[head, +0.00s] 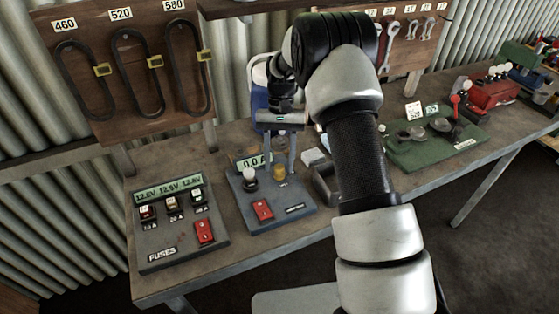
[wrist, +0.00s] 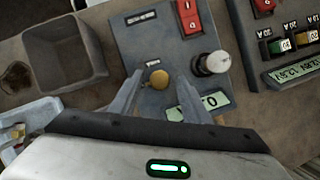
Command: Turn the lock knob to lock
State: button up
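A grey panel (head: 287,222) stands on the bench, with a 0.0 A display, a red switch and two knobs. One is a small yellow round knob (head: 279,173), which also shows in the wrist view (wrist: 158,79) with a small label beside it that is too blurred to read; it appears to be the lock knob. The other is a white knob (head: 250,174). My gripper (wrist: 159,75) is open over the panel. Its two fingers are on either side of the yellow knob, with a gap visible on each side. I cannot tell its exact height above the panel.
The white knob (wrist: 212,62) stands close to one finger. A fuse panel (head: 180,228) is on the left. An open grey bin (wrist: 65,50) is on the panel's other side. A green panel (head: 437,143) and red equipment (head: 490,92) stand further right. Belts hang behind.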

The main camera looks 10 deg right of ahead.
jog(key=v, duration=1.7)
jog(key=shift+r+p, duration=0.2)
jog(key=shift+p, duration=0.25)
